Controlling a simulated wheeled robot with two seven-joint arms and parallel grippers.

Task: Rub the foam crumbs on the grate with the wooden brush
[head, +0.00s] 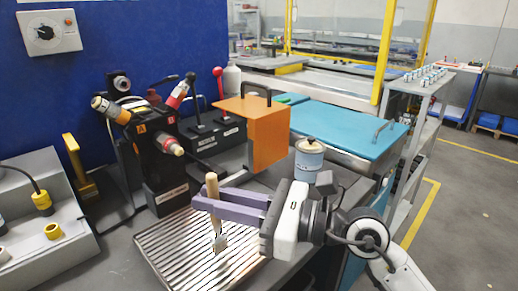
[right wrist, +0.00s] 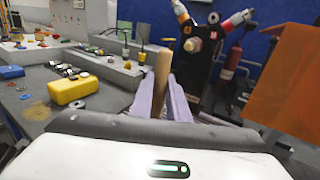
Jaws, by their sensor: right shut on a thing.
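My right gripper (head: 218,203) is shut on the upright wooden brush (head: 212,184), with its lilac fingers around the handle. The right wrist view shows the tan handle (right wrist: 162,80) between the fingers (right wrist: 165,98). Foam crumbs cannot be made out on the grate at this size, and its right part is hidden behind my gripper. My left gripper is not in view.
A black device with coloured connectors (head: 155,140) stands behind the grate. An orange panel (head: 268,132) and a lidded tin (head: 309,160) are behind my right gripper. A grey sloped box (head: 45,215) is at the left. In the right wrist view, a yellow block (right wrist: 75,90) lies on the table.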

